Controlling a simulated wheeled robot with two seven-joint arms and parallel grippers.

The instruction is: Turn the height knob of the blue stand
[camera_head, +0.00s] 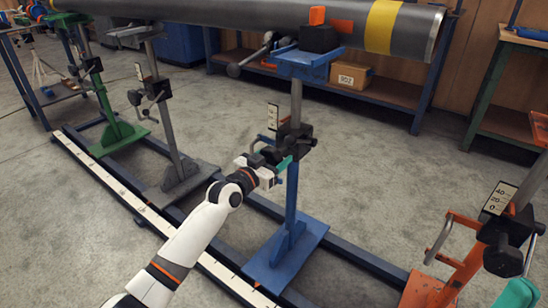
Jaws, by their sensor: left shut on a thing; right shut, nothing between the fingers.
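The blue stand (291,200) rises from a blue foot plate in the middle and carries a black clamp block (295,138) on its post. My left gripper (284,163) reaches in from the lower left, with its teal fingertips beside the post just below this block. It is shut on the height knob, which the fingers mostly hide. A teal fingertip of my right gripper (520,293) shows at the lower right edge, beside the orange stand. It is shut and empty; the rest of that gripper is out of the picture.
Grey (172,130), green (101,95) and orange (455,270) stands share the floor rails. A cardboard box (348,76) sits on a shelf behind. Bare floor lies right of the blue stand.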

